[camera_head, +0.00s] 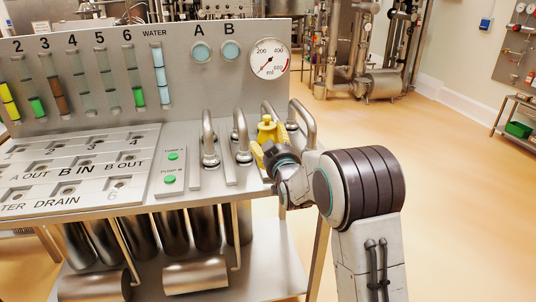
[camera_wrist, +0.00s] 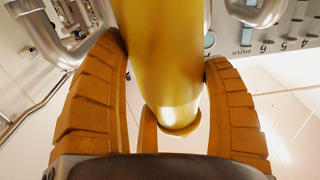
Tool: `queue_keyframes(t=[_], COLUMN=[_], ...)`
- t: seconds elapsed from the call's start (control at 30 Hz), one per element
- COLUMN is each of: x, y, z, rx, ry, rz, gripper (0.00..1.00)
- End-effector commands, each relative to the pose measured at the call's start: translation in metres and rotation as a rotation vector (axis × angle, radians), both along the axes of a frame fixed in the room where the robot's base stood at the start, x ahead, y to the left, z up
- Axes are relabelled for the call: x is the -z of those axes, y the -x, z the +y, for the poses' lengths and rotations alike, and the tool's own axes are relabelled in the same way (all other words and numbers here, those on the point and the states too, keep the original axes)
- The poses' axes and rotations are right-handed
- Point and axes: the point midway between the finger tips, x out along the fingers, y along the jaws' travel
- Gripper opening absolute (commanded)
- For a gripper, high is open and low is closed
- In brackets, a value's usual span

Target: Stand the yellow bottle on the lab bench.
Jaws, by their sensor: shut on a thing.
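The yellow bottle (camera_head: 268,130) is in my gripper (camera_head: 267,153), by the front right edge of the grey console, among its bent metal pipes. In the wrist view the bottle (camera_wrist: 165,60) fills the middle, with ribbed orange fingers closed against it on both sides. In the head view its lower part is hidden by my gripper and wrist. I cannot tell whether its base touches anything. A bench or table (camera_head: 518,140) stands at the far right edge; I cannot tell whether it is the lab bench.
The console (camera_head: 230,190) carries a gauge (camera_head: 269,59), coloured tubes, green buttons and upright bent pipes (camera_head: 209,140) close to my gripper. Metal cylinders hang below it. A green bin (camera_head: 518,130) sits on the far-right table. The floor (camera_head: 450,200) to the right is clear.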

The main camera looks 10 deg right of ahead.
Motion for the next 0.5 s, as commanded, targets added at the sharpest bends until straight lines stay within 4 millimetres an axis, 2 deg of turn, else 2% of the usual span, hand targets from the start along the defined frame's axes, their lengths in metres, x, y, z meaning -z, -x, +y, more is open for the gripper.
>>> queue_keyframes(t=[0.3,0.5], x=[0.034,0.035], y=[0.005,0.006], z=[0.0,0.0], rx=[0.0,0.001], ry=[0.0,0.0], rz=[0.0,-0.003], gripper=[0.37,0.37])
